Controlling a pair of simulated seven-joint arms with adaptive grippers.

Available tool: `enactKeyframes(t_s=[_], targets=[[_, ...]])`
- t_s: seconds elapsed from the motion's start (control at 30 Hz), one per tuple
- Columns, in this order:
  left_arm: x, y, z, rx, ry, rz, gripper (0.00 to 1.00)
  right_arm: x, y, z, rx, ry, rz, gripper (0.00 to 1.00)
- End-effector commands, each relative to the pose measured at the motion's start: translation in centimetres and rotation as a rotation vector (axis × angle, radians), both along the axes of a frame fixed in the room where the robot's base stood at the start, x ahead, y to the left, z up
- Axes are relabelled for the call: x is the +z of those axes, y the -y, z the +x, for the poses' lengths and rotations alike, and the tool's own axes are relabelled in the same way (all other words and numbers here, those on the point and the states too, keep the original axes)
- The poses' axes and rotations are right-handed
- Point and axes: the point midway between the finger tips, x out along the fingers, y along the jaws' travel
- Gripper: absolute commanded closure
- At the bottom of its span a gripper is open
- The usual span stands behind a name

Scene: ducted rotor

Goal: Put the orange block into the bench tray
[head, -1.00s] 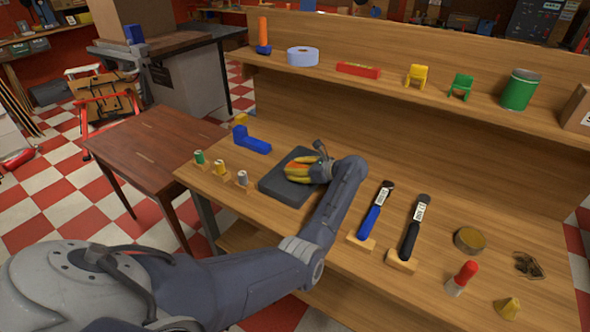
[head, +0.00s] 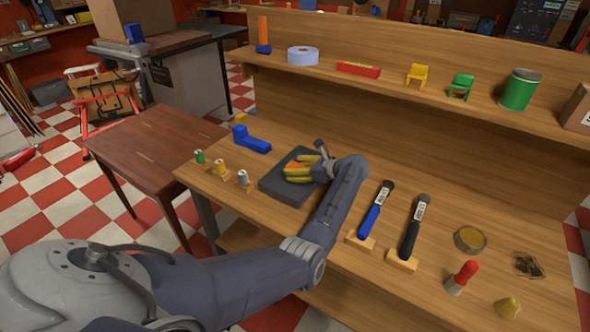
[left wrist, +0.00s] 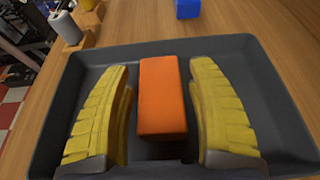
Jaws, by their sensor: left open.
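The orange block (left wrist: 162,98) shows in the left wrist view between the two yellow fingers of my left gripper (left wrist: 163,110), with a visible gap on each side. The gripper is open. The block is over or in the dark grey bench tray (left wrist: 88,62); whether it rests on the tray floor I cannot tell. In the head view my left gripper (head: 300,170) is over the tray (head: 275,187), and only a bit of orange shows between its fingers. My right gripper is not in view.
A blue L-shaped block (head: 252,143) lies behind the tray. A shelf (head: 400,85) runs along the back.

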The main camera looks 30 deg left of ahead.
Motion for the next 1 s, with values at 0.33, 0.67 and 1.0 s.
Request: enactKeyframes(t_s=[0.33, 0.67, 1.0], targets=[[2.2, 5.6, 0.2, -0.003, 0.001, -0.005, 0.42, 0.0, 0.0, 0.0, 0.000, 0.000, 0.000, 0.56], [3.9, 9.6, 0.2, -0.001, 0.000, -0.003, 0.42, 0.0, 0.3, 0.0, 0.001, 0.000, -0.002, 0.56], [4.3, 10.7, 0.2, 0.000, -0.001, -0.002, 0.42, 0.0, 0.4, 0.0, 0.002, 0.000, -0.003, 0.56]])
